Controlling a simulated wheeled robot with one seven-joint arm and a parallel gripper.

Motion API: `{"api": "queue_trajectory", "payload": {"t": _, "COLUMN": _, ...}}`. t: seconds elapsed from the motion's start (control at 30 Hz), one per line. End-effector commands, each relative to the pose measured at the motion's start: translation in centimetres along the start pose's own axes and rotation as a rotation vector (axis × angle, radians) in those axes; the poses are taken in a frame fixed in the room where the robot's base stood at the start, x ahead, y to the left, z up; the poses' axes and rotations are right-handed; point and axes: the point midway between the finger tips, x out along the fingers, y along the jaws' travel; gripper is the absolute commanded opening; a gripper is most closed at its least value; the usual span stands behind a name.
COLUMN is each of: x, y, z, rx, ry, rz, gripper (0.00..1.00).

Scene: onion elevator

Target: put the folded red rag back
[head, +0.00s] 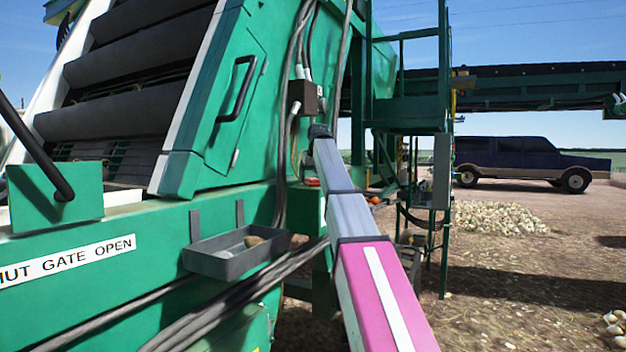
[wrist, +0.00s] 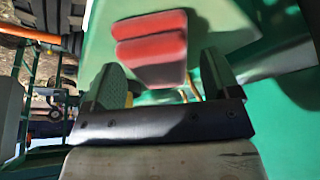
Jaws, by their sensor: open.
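The folded red rag (wrist: 150,38) shows in the wrist view as two thick red folds at the top, beyond my fingertips. The rag appears ahead of the gap, and contact is not clear. In the head view a small red patch (head: 312,182) beside my arm may be the rag. My fingers are not clear there.
A grey box (head: 442,170) hangs on a green frame at right. Beyond are an onion pile (head: 495,218), a dark vehicle (head: 525,163) and open ground.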

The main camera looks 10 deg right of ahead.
Motion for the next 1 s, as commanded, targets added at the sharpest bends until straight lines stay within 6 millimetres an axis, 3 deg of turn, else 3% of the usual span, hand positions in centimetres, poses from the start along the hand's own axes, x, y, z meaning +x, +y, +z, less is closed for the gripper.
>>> {"api": "queue_trajectory", "payload": {"t": 0.6, "x": -10.4, "y": 0.0, "z": -0.1, "rx": 0.000, "ry": 0.002, "rz": 0.000, "gripper": 0.82}}
{"api": "queue_trajectory", "payload": {"t": 1.0, "x": -11.9, "y": 0.0, "z": 0.0, "rx": 0.000, "ry": -0.001, "rz": 0.000, "gripper": 0.82}}
